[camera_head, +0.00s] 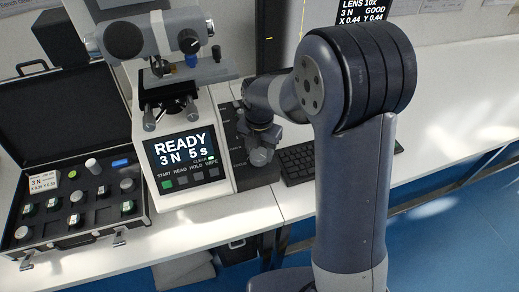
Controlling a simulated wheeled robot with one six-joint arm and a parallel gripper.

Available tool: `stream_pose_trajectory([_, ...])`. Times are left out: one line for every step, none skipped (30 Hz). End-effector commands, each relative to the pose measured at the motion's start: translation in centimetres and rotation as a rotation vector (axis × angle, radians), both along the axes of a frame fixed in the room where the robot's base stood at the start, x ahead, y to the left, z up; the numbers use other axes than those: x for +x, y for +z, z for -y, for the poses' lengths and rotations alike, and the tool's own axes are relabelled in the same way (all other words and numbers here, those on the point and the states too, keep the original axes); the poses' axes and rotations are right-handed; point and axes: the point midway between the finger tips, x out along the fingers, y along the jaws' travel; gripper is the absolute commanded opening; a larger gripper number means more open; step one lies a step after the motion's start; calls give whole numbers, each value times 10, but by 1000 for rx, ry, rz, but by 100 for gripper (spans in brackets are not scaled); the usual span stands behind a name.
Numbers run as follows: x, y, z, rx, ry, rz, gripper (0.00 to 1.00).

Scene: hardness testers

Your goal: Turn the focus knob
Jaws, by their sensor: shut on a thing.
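The hardness tester (140,120) stands on the white bench left of my arm. Its screen (180,158) reads "READY 3 N 5 s", with a row of buttons under it. My gripper (260,155) is low beside the tester's right side, at the end of my bent arm. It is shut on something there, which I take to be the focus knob. The knob itself is hidden behind my wrist and gripper, so its angle cannot be seen.
An open black case (62,150) with several samples lies left of the tester. A dark keyboard (298,162) lies right of my gripper. A monitor (372,12) stands behind. The bench on the right is clear.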

Motion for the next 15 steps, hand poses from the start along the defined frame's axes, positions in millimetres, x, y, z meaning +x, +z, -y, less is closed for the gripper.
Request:
stream_pose_trajectory([0,1,0,1,-1,2,25])
stream_pose_trajectory([0,1,0,1,-1,2,25])
stream_pose_trajectory([0,1,0,1,-1,2,25])
stream_pose_trajectory([0,1,0,1,-1,2,25])
stream_pose_trajectory([0,1,0,1,-1,2,50])
stream_pose_trajectory([0,1,0,1,-1,2,53])
stream_pose_trajectory([0,1,0,1,-1,2,55])
stream_pose_trajectory([0,1,0,0,-1,1,58])
stream_pose_trajectory([0,1,0,0,-2,1,61])
stream_pose_trajectory([0,1,0,0,-2,1,64])
stream_pose_trajectory([0,0,0,0,-2,1,66])
stream_pose_trajectory([0,0,0,0,-2,1,69])
stream_pose_trajectory([0,0,0,1,-2,0,70])
stream_pose_trajectory([0,0,0,1,-2,0,70])
stream_pose_trajectory([0,0,0,1,-2,0,70])
